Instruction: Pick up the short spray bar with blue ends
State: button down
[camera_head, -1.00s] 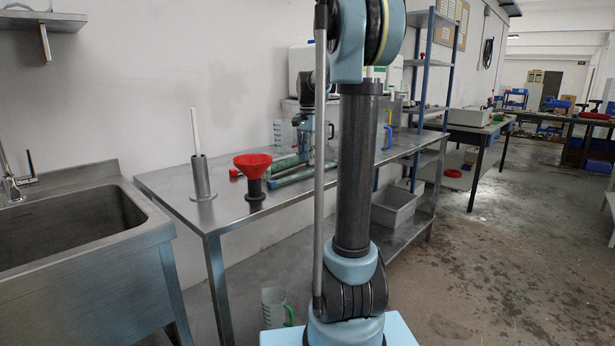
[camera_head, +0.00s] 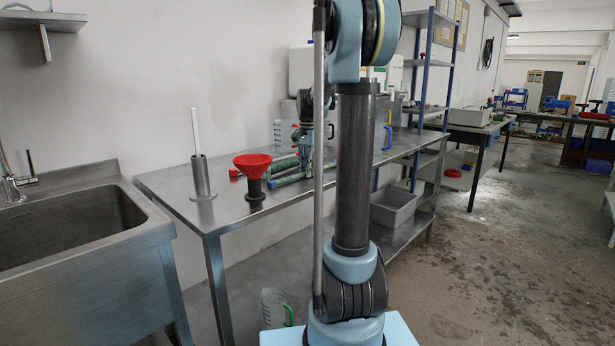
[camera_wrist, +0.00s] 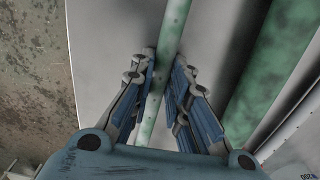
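Two green bars lie on the steel table (camera_head: 222,212), partly behind my arm in the head view. The nearer one (camera_head: 287,180) shows a bluish left end. The other (camera_head: 284,163) lies behind it, near a red end piece. My gripper (camera_head: 305,172) is low over the bars. In the wrist view, a thin mottled green bar (camera_wrist: 172,35) runs between the two fingers of my gripper (camera_wrist: 163,68). The fingers stand apart on either side of it, very close, with no clear grip. The bar's ends are out of the wrist view.
A thicker green tube (camera_wrist: 262,75) lies right of the fingers in the wrist view. A red funnel (camera_head: 252,163) and a steel stand with a white rod (camera_head: 201,178) stand left of the bars. Jugs stand behind. A sink (camera_head: 75,225) is at left.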

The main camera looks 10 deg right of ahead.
jog(key=shift+r, duration=0.1)
notch_tip(320, 180, up, 18)
dwell(0.7)
